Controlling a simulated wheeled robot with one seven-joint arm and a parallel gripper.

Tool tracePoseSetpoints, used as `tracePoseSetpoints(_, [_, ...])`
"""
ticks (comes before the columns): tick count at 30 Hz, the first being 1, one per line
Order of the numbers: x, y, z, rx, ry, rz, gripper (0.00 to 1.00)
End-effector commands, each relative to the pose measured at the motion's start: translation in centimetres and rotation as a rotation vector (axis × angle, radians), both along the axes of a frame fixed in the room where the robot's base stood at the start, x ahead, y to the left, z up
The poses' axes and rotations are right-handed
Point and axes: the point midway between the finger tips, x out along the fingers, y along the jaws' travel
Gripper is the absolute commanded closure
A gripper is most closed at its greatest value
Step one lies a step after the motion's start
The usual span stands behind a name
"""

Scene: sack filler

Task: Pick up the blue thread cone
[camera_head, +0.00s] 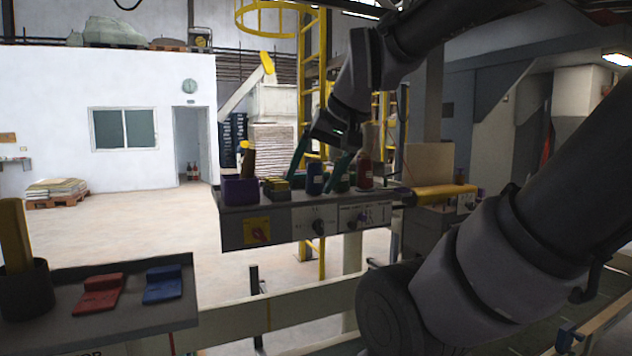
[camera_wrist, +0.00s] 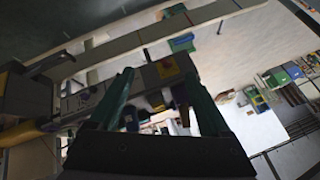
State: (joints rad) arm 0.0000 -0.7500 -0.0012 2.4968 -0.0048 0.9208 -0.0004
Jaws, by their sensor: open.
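The blue thread cone (camera_head: 315,179) stands upright on top of the grey control box (camera_head: 268,224) in the head view. My gripper (camera_head: 311,180) comes down from above, tilted, with its two teal fingers open. One fingertip is to the left of the cone and the other to its right, so the cone shows between them. I cannot tell the exact depth between fingers and cone.
On the same box top stand a purple block (camera_head: 240,190), a green and yellow item (camera_head: 277,188) and a red cone (camera_head: 364,172) close by. A cardboard-coloured panel (camera_head: 428,165) stands to the right. A tray (camera_head: 110,317) with red and blue pieces is at the lower left.

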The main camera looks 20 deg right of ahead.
Motion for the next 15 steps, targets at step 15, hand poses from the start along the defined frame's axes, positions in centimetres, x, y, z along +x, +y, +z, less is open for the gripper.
tracePoseSetpoints(15, [2.7, -0.8, 1.7, -0.006, 0.053, -0.051, 0.00])
